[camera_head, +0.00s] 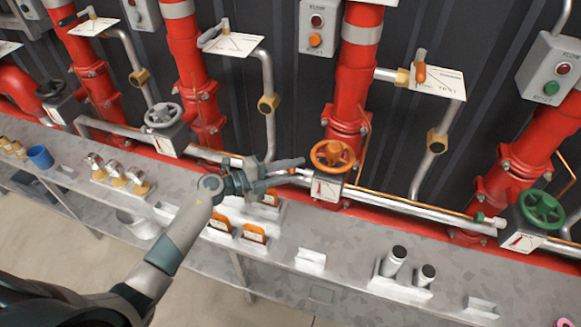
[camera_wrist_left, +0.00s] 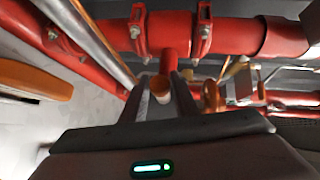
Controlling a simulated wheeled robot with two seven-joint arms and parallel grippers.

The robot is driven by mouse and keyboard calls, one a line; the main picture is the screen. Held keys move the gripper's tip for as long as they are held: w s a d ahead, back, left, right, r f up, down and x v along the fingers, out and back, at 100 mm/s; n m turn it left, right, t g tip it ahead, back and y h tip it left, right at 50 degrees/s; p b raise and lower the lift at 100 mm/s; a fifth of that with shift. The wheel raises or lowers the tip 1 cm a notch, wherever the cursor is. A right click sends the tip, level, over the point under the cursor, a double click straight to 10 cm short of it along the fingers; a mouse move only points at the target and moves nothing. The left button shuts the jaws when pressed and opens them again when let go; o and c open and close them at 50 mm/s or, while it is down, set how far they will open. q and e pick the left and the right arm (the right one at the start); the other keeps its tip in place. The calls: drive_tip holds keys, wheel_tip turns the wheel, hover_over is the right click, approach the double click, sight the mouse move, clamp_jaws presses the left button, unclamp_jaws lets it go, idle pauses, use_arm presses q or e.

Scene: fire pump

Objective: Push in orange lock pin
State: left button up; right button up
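My left gripper (camera_head: 298,171) reaches in from the left, just left of the orange handwheel (camera_head: 332,155) and its white gauge box (camera_head: 326,187), at the silver pipe. In the left wrist view its two fingers (camera_wrist_left: 160,92) stand apart. A small orange-brown round cap with a pale side, perhaps the lock pin (camera_wrist_left: 160,84), shows between them; I cannot tell whether the fingers touch it. In the head view the gripper hides that spot. The orange handwheel also shows right of the fingers in the wrist view (camera_wrist_left: 211,96). My right gripper is not in view.
Red vertical pipes (camera_head: 350,75) stand along the dark wall. A green handwheel (camera_head: 541,209) is at the right, a grey one (camera_head: 163,115) at the left. Orange blocks (camera_head: 255,233) and metal cylinders (camera_head: 393,261) stand on the grey shelf (camera_head: 345,295) below.

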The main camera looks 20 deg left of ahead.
use_arm(q)
drive_tip(key=shift+o, duration=1.3)
drive_tip(key=shift+d, duration=0.15)
drive_tip(key=shift+s+a, duration=0.3)
drive_tip(key=shift+a, duration=0.2)
drive_tip(key=b+v, duration=0.4)
drive_tip(key=v, duration=1.2)
drive_tip(key=shift+s, duration=0.2)
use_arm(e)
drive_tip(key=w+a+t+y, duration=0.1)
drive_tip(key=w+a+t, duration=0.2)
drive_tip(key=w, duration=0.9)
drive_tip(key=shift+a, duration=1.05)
use_arm(q)
drive_tip(key=shift+d+r, duration=0.1)
drive_tip(key=shift+r, duration=0.1)
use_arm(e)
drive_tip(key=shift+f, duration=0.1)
